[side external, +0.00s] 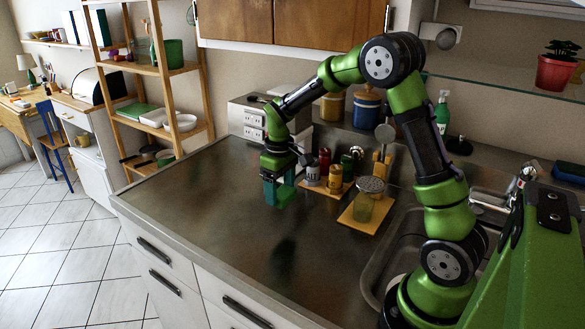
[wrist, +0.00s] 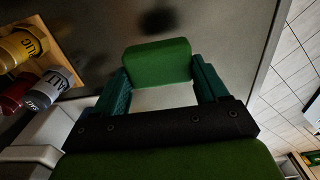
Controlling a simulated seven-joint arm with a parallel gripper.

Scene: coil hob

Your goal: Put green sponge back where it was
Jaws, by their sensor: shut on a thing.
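The green sponge (wrist: 158,60) sits between the two teal fingers of my gripper (wrist: 160,88) in the wrist view. Its green face and a pale lower part show. My gripper is shut on it. In the side view, my gripper (side external: 279,196) points down over the dark countertop, left of the spice jars, and the sponge (side external: 287,190) is partly hidden by the fingers. It appears to be held above the surface; the exact gap is hard to judge.
The countertop (side external: 225,215) is clear to the left and front. Spice jars (side external: 335,178) stand on a wooden tray right of my gripper.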

